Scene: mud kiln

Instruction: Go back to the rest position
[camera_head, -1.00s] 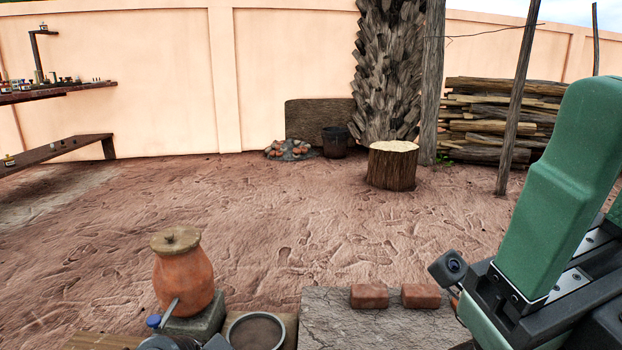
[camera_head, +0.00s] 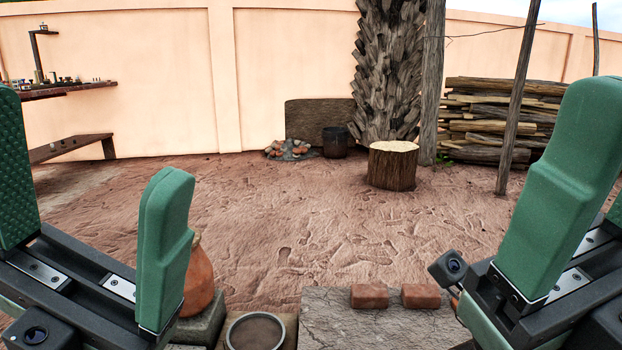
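My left gripper (camera_head: 95,150) is in the lower left of the head view. Its two green fingers stand wide apart with nothing between them. My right gripper (camera_head: 585,190) is at the right edge. One large green finger shows in full and only a sliver of another green part shows at the edge, so its opening is unclear. I see nothing held in its visible part. An orange clay pot (camera_head: 199,280) stands behind the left gripper, which hides most of it and its lid.
A round bowl (camera_head: 230,338) and a stone slab (camera_head: 335,325) with two bricks (camera_head: 369,296) (camera_head: 421,296) lie at the front. A tree stump (camera_head: 392,170), log pile (camera_head: 495,130) and shelf (camera_head: 60,91) stand farther back. The ground between is open.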

